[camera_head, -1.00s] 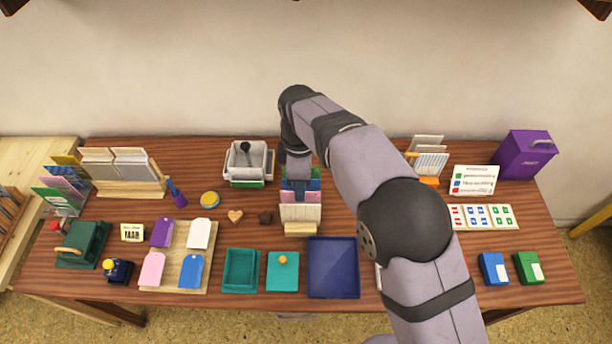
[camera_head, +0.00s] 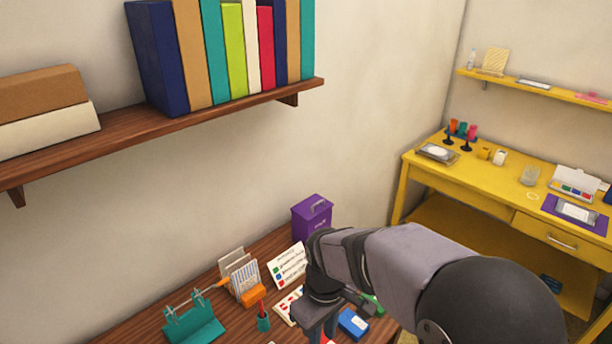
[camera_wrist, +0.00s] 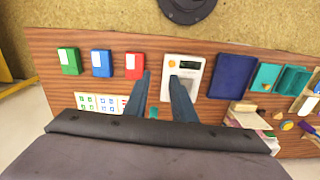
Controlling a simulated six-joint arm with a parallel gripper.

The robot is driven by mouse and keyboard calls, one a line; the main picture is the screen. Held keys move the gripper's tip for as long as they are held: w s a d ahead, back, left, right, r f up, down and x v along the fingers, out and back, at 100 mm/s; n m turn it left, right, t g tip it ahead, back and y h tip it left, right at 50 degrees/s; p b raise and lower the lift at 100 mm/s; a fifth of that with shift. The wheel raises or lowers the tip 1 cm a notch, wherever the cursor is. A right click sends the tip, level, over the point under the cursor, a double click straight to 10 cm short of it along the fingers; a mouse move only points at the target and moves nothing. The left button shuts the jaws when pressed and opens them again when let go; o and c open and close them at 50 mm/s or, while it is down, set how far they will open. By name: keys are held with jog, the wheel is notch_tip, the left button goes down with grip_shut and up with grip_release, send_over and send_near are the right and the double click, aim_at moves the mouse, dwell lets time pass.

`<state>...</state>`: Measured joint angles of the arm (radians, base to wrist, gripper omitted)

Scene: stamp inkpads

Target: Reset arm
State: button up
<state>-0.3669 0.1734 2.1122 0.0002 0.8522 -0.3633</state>
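My gripper (camera_wrist: 160,100) is open and empty in the wrist view, with its two dark fingers apart above the table. A white device with a grey panel (camera_wrist: 188,66) lies beyond the fingertips, partly hidden by the right finger. In the head view my gripper (camera_head: 322,328) points down over the right part of the table, its tips cut off by the bottom edge. A blue inkpad (camera_head: 353,322) sits right of it. In the wrist view green (camera_wrist: 69,61), blue (camera_wrist: 101,64) and red (camera_wrist: 134,66) inkpads stand in a row left of the fingers.
A purple box (camera_head: 312,217), a letter rack (camera_head: 240,277) and a leaning card (camera_head: 288,266) stand at the back. A dark blue tray (camera_wrist: 232,77) lies right of the device. A bookshelf (camera_head: 200,112) overhangs the wall; a yellow desk (camera_head: 470,175) stands right.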

jog(key=s+d+f+m, duration=0.2)
jog(key=s+d+m, duration=0.6)
jog(key=d, duration=0.4)
jog(key=shift+s, duration=0.75)
jog(key=o, duration=0.7)
jog(key=shift+s+d, duration=0.1)
jog(key=o, duration=1.1)
jog(key=shift+a+r, duration=0.2)
jog(key=shift+a, duration=0.1)
jog(key=shift+c, duration=0.2)
jog(key=shift+o, duration=0.9)
jog(key=s+a+n+g+p, duration=0.1)
jog(key=s+a+n+p, duration=0.2)
jog(key=a+p, duration=0.1)
jog(key=shift+s+a+r+g+h, duration=0.2)
jog(key=shift+a+g+h, duration=0.15)
jog(key=shift+a, duration=0.25)
jog(key=w+a+r+n+y+p, duration=0.1)
jog(key=w+a+n+p, duration=0.3)
jog(key=a, duration=1)
jog(key=w+a+r+n+y+p, duration=0.1)
jog(key=w+a+r+n+p, duration=0.3)
jog(key=a, duration=1.1)
jog(key=w+a+r+n+y+b, duration=0.3)
jog(key=w+a+r+n, duration=0.5)
jog(key=a, duration=0.3)
jog(key=s+a+f+n+b, duration=0.2)
jog(key=s+a+f+n, duration=0.1)
jog(key=f+n, duration=0.4)
jog(key=shift+x, duration=1.15)
